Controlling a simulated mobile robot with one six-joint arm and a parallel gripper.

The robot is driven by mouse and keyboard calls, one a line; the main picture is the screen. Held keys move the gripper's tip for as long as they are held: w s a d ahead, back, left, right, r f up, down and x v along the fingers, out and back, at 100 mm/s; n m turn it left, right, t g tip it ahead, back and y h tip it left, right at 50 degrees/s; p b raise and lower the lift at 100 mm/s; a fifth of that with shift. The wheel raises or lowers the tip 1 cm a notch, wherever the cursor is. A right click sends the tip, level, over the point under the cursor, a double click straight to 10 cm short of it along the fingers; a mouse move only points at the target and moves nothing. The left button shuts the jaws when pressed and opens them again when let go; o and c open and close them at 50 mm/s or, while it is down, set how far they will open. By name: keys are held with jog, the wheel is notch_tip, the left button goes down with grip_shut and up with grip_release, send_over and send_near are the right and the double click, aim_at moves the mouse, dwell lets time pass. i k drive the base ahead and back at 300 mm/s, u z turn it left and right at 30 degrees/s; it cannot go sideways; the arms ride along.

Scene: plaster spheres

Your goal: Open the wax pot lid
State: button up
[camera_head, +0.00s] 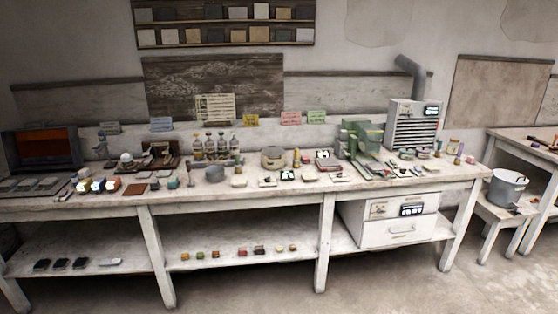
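A larger pale metal pot (507,189) with side handles stands on a small white stool at the right. The frame does not label either as the wax pot. The larger pot's top looks open, with a dark rim. The small pot's top is too small to tell lid from opening. My gripper is not in view.
The long white workbench (222,189) is crowded with bottles (215,146), small tiles and tools. A green machine (366,138) and a vented cabinet (413,124) with a pipe stand at its right. A drawer unit (395,231) sits below. The floor (240,295) in front is clear.

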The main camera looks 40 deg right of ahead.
aim_at(273, 151)
jog(key=i, duration=0.9)
jog(key=u, duration=0.05)
